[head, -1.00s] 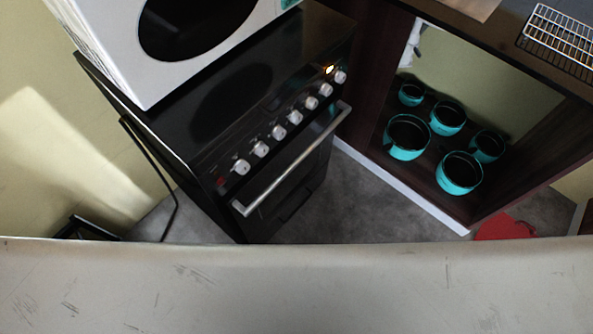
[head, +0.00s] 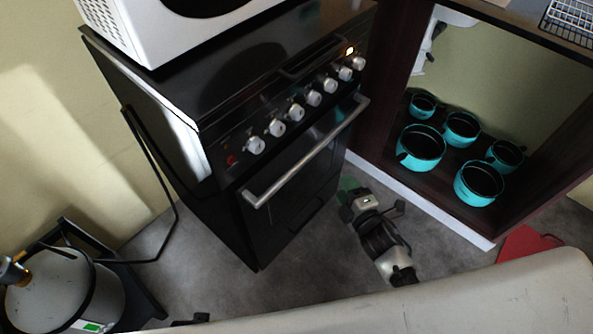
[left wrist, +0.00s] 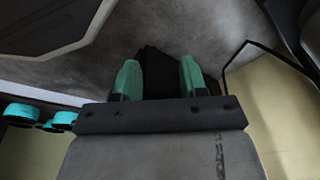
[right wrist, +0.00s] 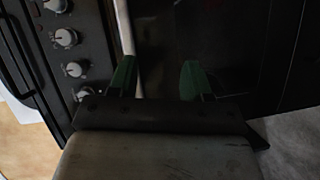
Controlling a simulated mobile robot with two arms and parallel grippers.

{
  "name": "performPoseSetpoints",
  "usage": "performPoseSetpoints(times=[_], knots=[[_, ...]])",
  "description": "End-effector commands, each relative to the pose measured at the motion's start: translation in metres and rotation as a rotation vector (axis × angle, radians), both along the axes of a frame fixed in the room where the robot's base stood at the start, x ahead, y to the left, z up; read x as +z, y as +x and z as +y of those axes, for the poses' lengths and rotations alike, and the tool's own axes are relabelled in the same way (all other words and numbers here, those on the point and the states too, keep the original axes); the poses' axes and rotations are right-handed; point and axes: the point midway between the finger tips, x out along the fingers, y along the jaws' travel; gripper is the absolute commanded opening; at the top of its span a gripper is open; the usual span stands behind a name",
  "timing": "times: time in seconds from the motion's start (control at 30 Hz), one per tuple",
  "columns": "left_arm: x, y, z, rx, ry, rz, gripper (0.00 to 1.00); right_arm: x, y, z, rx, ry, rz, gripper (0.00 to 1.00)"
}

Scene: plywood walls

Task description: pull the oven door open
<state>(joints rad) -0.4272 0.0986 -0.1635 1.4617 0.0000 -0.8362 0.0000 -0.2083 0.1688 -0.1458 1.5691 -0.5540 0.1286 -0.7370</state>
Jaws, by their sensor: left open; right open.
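The black oven (head: 225,140) stands left of centre in the head view. Its door (head: 300,195) looks shut, with a silver bar handle (head: 305,155) along its top edge. My right gripper (head: 348,186) is in front of the door's right side, open with green fingertips. In the right wrist view the handle (right wrist: 125,30) runs down beside the left finger of the gripper (right wrist: 157,72); I cannot tell whether they touch. My left gripper (left wrist: 160,78) is open in the left wrist view, over the grey floor and away from the handle.
A white microwave (head: 130,35) sits on the stove top. Several turquoise pots (head: 420,150) stand in the open cabinet at right. A grey cylinder (head: 65,290) stands at lower left. A red object (head: 525,243) lies on the floor at right.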

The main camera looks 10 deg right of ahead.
Motion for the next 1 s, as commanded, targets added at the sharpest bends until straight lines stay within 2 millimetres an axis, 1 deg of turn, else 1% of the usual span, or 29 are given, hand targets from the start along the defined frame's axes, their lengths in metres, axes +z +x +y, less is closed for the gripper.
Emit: performPoseSetpoints(times=[0.03, 0.1, 0.17, 0.23, 0.37, 0.7, 0.83, 1.0], knots=[[-0.003, 0.005, -0.001, 0.001, -0.001, -0.007, 0.43, 0.011, 0.005, 0.002, 0.021, -0.045, -0.068, 0.49], [0.003, 0.009, -0.001, 0.002, -0.001, -0.010, 0.43, 0.027, 0.009, 0.005, 0.039, -0.092, -0.128, 0.49], [0.006, 0.010, -0.002, 0.002, -0.002, -0.012, 0.43, 0.036, 0.011, 0.006, 0.048, -0.114, -0.158, 0.49], [0.008, 0.011, -0.002, 0.003, -0.002, -0.012, 0.43, 0.041, 0.015, 0.008, 0.052, -0.124, -0.173, 0.49], [0.012, 0.013, -0.002, 0.003, -0.002, -0.014, 0.43, 0.042, 0.031, 0.012, 0.051, -0.125, -0.173, 0.49], [0.030, 0.022, -0.003, 0.005, -0.003, -0.027, 0.43, 0.041, 0.092, 0.029, 0.051, -0.121, -0.170, 0.49], [0.038, 0.025, -0.004, 0.006, -0.004, -0.031, 0.43, 0.040, 0.106, 0.034, 0.051, -0.121, -0.168, 0.49], [0.042, 0.026, -0.004, 0.006, -0.003, -0.033, 0.43, 0.041, 0.114, 0.036, 0.050, -0.121, -0.167, 0.49]])
